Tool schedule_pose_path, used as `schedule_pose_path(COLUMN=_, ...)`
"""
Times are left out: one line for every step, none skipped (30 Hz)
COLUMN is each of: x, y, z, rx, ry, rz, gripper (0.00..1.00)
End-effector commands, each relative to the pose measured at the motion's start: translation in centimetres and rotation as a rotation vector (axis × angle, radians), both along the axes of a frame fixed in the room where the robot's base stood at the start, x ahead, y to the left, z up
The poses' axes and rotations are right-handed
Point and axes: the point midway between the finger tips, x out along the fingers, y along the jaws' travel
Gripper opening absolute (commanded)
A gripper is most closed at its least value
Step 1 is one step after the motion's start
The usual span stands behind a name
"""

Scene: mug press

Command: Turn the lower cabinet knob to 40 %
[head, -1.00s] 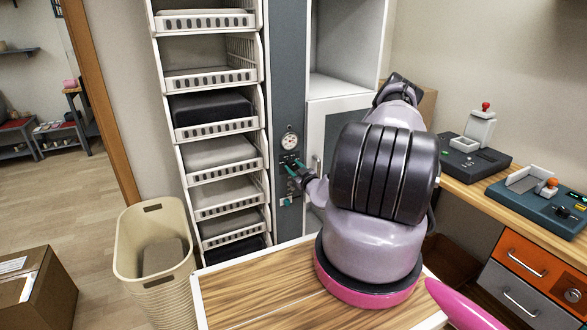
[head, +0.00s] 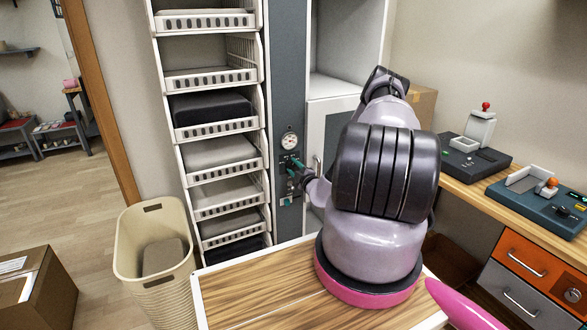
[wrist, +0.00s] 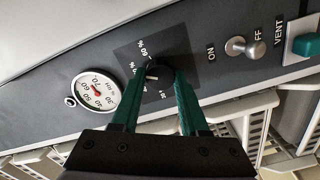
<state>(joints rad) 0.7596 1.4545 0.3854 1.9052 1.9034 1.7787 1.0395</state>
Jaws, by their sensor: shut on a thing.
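The cabinet's grey control panel (head: 288,100) stands upright at the middle of the head view. A dark round knob (wrist: 153,72) sits on a black plate with percent marks in the wrist view. My gripper (wrist: 160,76) has its green fingers closed on the sides of this knob. The fingers also show against the panel in the head view (head: 297,164), where the knob is hidden. The knob's pointer and exact setting cannot be read clearly. Some percent marks are partly hidden by the fingers.
A round dial gauge (wrist: 95,93) is beside the knob. A metal ON/OFF toggle (wrist: 245,48) and a green VENT control (wrist: 305,45) are on its other side. White basket shelves (head: 215,125) stand left of the panel; a wooden worktop (head: 250,290) lies below.

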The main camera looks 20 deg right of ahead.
Motion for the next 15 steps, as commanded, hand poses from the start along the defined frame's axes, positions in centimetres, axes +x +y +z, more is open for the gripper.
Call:
schedule_pose_path(x=-0.03, y=0.07, z=-0.06, rx=-0.042, ry=0.000, rz=0.002, gripper=0.00)
schedule_pose_path(x=-0.03, y=0.08, z=-0.06, rx=-0.071, ry=-0.001, rz=0.002, gripper=0.00)
schedule_pose_path(x=-0.02, y=0.11, z=-0.06, rx=-0.108, ry=-0.002, rz=0.002, gripper=0.00)
schedule_pose_path(x=-0.02, y=0.12, z=-0.06, rx=-0.137, ry=-0.004, rz=0.003, gripper=0.00)
schedule_pose_path(x=-0.02, y=0.12, z=-0.07, rx=-0.166, ry=-0.004, rz=0.002, gripper=0.00)
schedule_pose_path(x=-0.03, y=0.10, z=-0.08, rx=-0.203, ry=-0.006, rz=0.002, gripper=0.00)
schedule_pose_path(x=-0.04, y=0.09, z=-0.09, rx=-0.232, ry=-0.007, rz=0.002, gripper=0.00)
schedule_pose_path(x=-0.05, y=0.08, z=-0.10, rx=-0.261, ry=-0.008, rz=0.002, gripper=0.00)
schedule_pose_path(x=-0.05, y=0.09, z=-0.11, rx=-0.299, ry=-0.008, rz=0.002, gripper=0.00)
schedule_pose_path(x=-0.05, y=0.09, z=-0.11, rx=-0.328, ry=-0.009, rz=0.003, gripper=0.00)
schedule_pose_path(x=-0.04, y=0.12, z=-0.11, rx=-0.356, ry=-0.010, rz=0.003, gripper=0.00)
schedule_pose_path(x=-0.03, y=0.14, z=-0.10, rx=-0.394, ry=-0.012, rz=0.003, gripper=0.00)
schedule_pose_path(x=-0.03, y=0.14, z=-0.10, rx=-0.422, ry=-0.013, rz=0.003, gripper=0.00)
schedule_pose_path(x=-0.03, y=0.14, z=-0.10, rx=-0.450, ry=-0.014, rz=0.003, gripper=0.00)
schedule_pose_path(x=-0.04, y=0.11, z=-0.10, rx=-0.488, ry=-0.016, rz=0.003, gripper=0.00)
